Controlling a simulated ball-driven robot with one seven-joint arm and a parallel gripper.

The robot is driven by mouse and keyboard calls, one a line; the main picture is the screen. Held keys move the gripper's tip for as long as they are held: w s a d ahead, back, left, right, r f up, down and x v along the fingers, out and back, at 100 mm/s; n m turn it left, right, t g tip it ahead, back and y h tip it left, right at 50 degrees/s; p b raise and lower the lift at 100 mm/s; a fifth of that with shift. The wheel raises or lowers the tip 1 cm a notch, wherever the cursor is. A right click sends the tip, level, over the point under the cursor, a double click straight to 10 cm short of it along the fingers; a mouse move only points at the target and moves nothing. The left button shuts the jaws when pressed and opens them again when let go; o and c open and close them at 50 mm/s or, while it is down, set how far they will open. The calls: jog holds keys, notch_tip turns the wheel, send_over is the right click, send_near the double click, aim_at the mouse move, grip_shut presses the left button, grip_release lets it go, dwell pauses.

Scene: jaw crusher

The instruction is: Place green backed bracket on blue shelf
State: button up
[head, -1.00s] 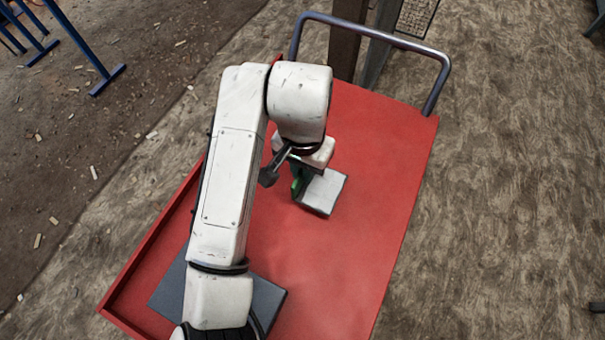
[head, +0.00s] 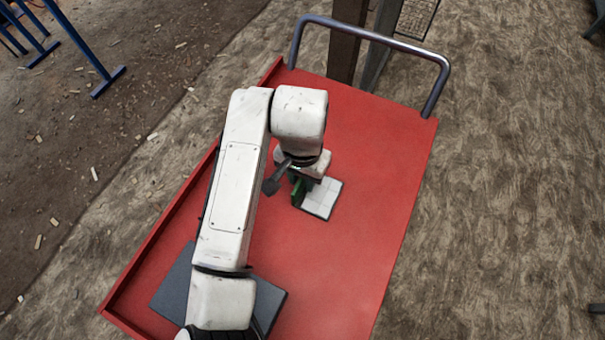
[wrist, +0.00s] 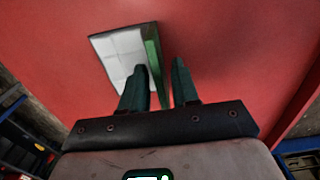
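The bracket lies on the red cart bed (head: 370,215). It has a pale grey, tiled flat plate (head: 322,200) and a green back (head: 297,191) standing up along its left side. In the wrist view the pale plate (wrist: 119,55) is left of the green back (wrist: 153,62). My gripper (wrist: 160,68) is open, with its two dark fingers on either side of the green back. A gap shows between the green back and the right finger. In the head view my wrist partly hides the bracket. No blue shelf surface is clearly visible.
A dark grey flat slab (head: 268,303) lies on the cart under my arm. The cart has a raised left edge (head: 160,240) and a metal handle (head: 375,32) at the far end. Blue frame legs (head: 80,45) stand at upper left. The cart's right side is clear.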

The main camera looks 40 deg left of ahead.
jog(key=shift+o, duration=0.7)
jog(key=shift+r, duration=0.1)
notch_tip(320, 180, up, 12)
jog(key=p, duration=0.1)
